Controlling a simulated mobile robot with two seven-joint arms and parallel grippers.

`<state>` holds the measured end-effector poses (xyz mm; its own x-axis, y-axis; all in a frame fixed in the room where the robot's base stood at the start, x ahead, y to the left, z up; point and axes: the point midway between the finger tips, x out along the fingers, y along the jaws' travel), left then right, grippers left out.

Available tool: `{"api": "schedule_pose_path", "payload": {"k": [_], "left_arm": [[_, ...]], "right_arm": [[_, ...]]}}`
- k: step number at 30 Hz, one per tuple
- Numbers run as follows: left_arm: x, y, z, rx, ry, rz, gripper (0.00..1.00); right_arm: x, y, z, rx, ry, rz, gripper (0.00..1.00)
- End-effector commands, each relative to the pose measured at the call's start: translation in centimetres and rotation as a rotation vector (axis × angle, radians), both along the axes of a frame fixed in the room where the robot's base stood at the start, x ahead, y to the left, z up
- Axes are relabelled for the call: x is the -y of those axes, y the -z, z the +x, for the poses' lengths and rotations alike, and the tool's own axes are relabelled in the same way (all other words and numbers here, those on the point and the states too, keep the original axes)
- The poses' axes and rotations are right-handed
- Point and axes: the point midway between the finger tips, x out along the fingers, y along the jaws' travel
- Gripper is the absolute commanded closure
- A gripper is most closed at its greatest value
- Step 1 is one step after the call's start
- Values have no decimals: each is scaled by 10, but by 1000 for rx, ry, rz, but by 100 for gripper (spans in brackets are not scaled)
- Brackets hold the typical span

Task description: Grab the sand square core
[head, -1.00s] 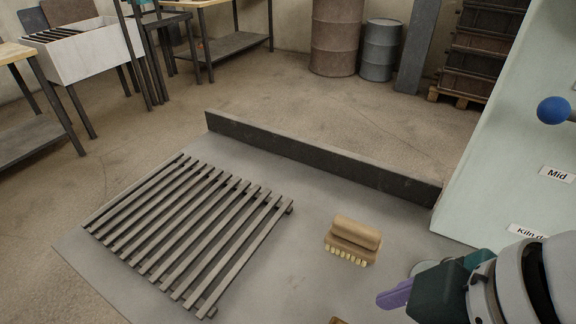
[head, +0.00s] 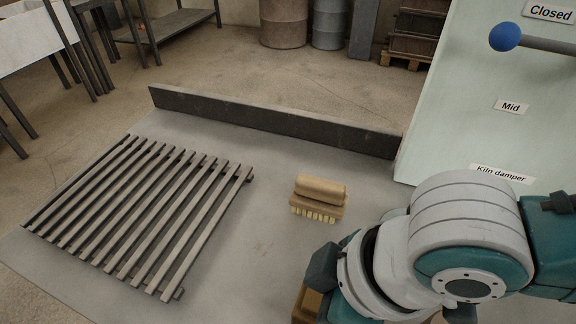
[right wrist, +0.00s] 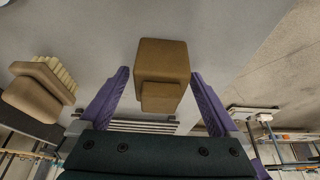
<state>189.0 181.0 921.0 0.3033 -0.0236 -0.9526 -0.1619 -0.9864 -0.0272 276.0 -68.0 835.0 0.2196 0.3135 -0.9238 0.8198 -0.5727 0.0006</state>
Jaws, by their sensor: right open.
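The sand square core is a brown block with a smaller block-shaped part. In the right wrist view the core (right wrist: 162,62) lies between the two purple fingers of my right gripper (right wrist: 160,75). The fingers are open, with a gap visible on each side of it. In the head view the core (head: 306,304) shows only partly at the bottom edge. My right gripper and wrist (head: 322,268) cover the rest of it. My left gripper is in neither view.
A wooden brush (head: 319,196) lies on the grey table (head: 270,240) just behind the core. A slatted metal rack (head: 140,215) fills the table's left side. A dark raised edge (head: 270,122) runs along the back. A pale kiln damper panel (head: 450,120) with a blue-knobbed lever stands at right.

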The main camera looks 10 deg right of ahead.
Motion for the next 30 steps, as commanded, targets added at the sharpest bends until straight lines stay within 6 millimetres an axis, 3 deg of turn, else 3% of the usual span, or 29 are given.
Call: {"api": "schedule_pose_path", "payload": {"k": [3,27,30], "left_arm": [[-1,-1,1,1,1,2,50],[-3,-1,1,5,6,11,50],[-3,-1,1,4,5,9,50]], "right_arm": [[0,-1,0,0,0,0,5],[0,-1,0,-2,1,0,95],[0,-1,0,-2,1,0,100]]}}
